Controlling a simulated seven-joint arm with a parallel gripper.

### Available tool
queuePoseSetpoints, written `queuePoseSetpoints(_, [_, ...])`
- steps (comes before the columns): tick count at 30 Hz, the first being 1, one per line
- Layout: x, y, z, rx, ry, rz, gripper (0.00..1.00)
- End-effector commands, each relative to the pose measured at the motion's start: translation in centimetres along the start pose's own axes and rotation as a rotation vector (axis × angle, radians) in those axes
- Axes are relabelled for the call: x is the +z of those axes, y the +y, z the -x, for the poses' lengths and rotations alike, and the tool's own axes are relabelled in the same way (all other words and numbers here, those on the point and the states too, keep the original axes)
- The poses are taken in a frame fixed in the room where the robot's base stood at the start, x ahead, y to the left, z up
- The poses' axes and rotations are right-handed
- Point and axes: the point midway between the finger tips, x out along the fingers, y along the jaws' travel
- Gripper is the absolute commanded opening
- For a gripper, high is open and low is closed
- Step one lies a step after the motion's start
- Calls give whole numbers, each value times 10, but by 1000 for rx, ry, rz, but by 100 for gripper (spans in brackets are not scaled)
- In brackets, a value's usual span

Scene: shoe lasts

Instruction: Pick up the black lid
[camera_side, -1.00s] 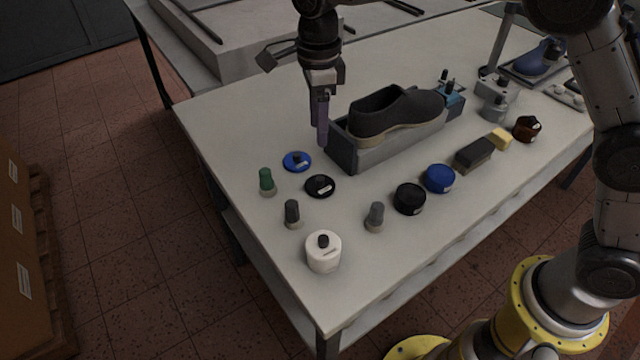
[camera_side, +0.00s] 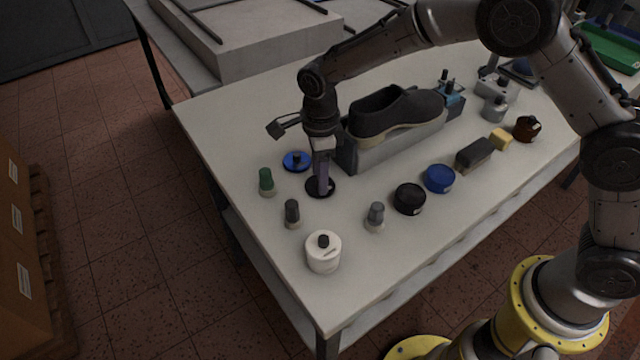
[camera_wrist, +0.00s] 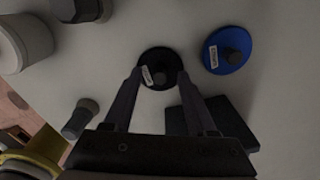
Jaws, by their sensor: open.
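The black lid (camera_side: 312,188) is a flat dark disc lying on the table, with a knob and a pale label that show in the wrist view (camera_wrist: 169,58). My gripper (camera_side: 322,190) points down at the lid, and in the side view its fingers cover much of it. In the wrist view my gripper (camera_wrist: 161,78) is open, with one finger on each side of the near part of the lid. Whether the fingertips touch the lid or the table cannot be told.
A blue lid (camera_side: 296,161) lies close behind the black one. A grey stand (camera_side: 390,148) with a dark shoe (camera_side: 395,112) is right beside my gripper. Small bottles (camera_side: 266,181), a white jar (camera_side: 323,252), a black jar (camera_side: 409,198) and a blue jar (camera_side: 440,179) stand around.

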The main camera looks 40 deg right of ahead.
Motion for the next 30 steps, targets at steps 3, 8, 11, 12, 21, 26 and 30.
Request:
queuePoseSetpoints(3, [0,0,-3,-1,-1,0,57])
queuePoseSetpoints(8, [0,0,-2,-1,0,0,55])
queuePoseSetpoints(11, [0,0,-2,0,0,0,37])
queuePoseSetpoints(12, [0,0,-2,0,0,0,30])
queuePoseSetpoints(21, [0,0,-2,-1,0,0,0])
queuePoseSetpoints(26, [0,0,-2,-1,-1,0,0])
queuePoseSetpoints(30, [0,0,-1,-1,-1,0,0])
